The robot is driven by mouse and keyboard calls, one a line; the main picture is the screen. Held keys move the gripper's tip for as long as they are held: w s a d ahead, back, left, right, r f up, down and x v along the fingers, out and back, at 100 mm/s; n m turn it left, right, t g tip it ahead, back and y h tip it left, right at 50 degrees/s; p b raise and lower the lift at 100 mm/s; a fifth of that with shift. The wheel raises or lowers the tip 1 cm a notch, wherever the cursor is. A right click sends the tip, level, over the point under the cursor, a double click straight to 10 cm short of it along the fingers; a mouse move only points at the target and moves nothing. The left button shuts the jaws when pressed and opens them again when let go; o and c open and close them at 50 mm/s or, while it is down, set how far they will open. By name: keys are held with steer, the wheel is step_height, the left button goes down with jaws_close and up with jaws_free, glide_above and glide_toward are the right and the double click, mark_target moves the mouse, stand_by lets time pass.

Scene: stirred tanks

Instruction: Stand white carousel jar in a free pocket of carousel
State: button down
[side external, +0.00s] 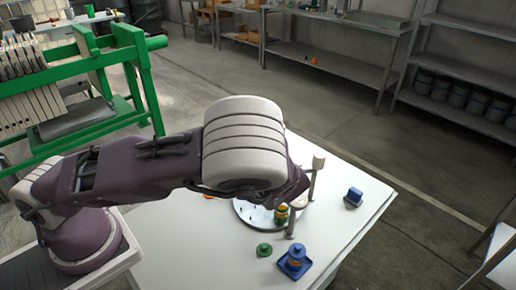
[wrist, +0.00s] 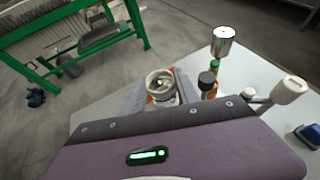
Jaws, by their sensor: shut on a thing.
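My gripper (wrist: 160,97) is mostly hidden behind my purple wrist housing in the wrist view; grey finger parts show beside a round, white-rimmed jar, which I take for the white carousel jar (wrist: 160,78). The gripper is shut on it. An orange patch shows just below the rim. In the side external view my arm hides the gripper and the held jar. The carousel (side external: 246,213) is a shiny round plate on the white table, partly under my arm. A yellow and green jar (side external: 282,214) stands at its right edge. I cannot tell which pockets are free.
A white-topped post (side external: 318,162) stands right of the carousel. A blue jar on a blue tray (side external: 306,270), a green disc (side external: 263,250) and a blue block (side external: 353,197) lie on the table.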

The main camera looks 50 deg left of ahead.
step_height(320, 180, down, 9)
steer(key=shift+f, duration=0.2)
steer(key=shift+f, duration=3)
steer(key=shift+f, duration=1.2)
steer(key=shift+c, duration=1.2)
jaws_free()
